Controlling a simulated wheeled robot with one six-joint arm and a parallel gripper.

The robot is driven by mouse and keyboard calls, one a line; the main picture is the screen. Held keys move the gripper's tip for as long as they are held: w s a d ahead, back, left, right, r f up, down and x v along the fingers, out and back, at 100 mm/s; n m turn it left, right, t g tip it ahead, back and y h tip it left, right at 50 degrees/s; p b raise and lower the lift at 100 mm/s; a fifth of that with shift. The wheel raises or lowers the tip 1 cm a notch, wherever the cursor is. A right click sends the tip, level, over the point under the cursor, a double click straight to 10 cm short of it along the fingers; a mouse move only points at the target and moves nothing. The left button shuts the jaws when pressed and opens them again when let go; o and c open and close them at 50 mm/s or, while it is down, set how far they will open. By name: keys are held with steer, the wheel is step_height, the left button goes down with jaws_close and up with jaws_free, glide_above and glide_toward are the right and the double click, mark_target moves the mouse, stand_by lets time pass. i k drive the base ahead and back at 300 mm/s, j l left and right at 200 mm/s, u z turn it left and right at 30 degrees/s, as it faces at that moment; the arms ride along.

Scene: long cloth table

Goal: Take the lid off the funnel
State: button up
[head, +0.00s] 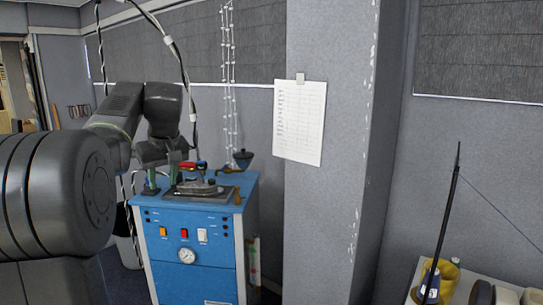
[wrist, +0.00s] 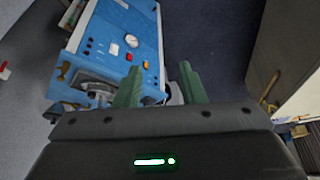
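A small dark funnel-shaped vessel (head: 243,158) with a knob on top stands at the back right of the blue cabinet's top in the head view. The knobbed top looks like its lid, but it is too small to see the seam. My gripper (head: 162,178) is over the left part of the cabinet top, left of the vessel and apart from it. In the wrist view, the two green fingers of my gripper (wrist: 160,66) are spread with nothing between them. I cannot make out the vessel in the wrist view.
The blue cabinet (head: 190,257) has a gauge and switches on its front. A metal device with red and blue parts (head: 200,187) sits on top, between my gripper and the vessel. A grey pillar (head: 325,200) stands to the right. White lights hang on the wall behind.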

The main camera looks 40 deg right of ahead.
mark_target(243, 155)
steer(key=i+l+z, duration=0.3)
steer(key=i+z, duration=0.65)
steer(key=i, duration=0.25)
steer(key=i+j+z, duration=0.1)
steer(key=i, duration=1.05)
